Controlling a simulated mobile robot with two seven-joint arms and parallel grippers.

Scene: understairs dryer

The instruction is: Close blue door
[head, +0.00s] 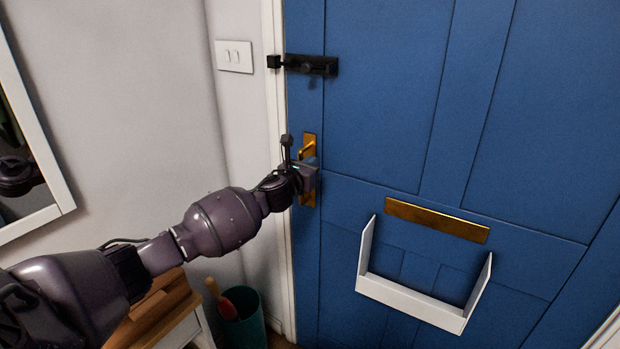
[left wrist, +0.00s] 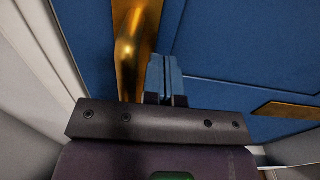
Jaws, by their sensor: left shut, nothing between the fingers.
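The blue door (head: 390,110) fills the right of the head view and lies against or very near its white frame (head: 274,110) on the latch side. Its brass handle (head: 308,148) is at the left edge of the door. My left gripper (head: 306,163) is at the handle, its fingers shut and empty. In the left wrist view the shut fingers (left wrist: 165,78) point at the blue door (left wrist: 240,50), just right of the brass handle (left wrist: 133,50). I cannot tell whether they touch the door. My right gripper is not in view.
A black bolt lock (head: 312,65) sits above the handle. A brass letter plate (head: 436,219) and a white letter tray (head: 412,300) are on the door. A light switch (head: 234,56), a mirror (head: 40,200), a wooden-topped table (head: 150,315) and a teal bin (head: 240,325) are at left.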

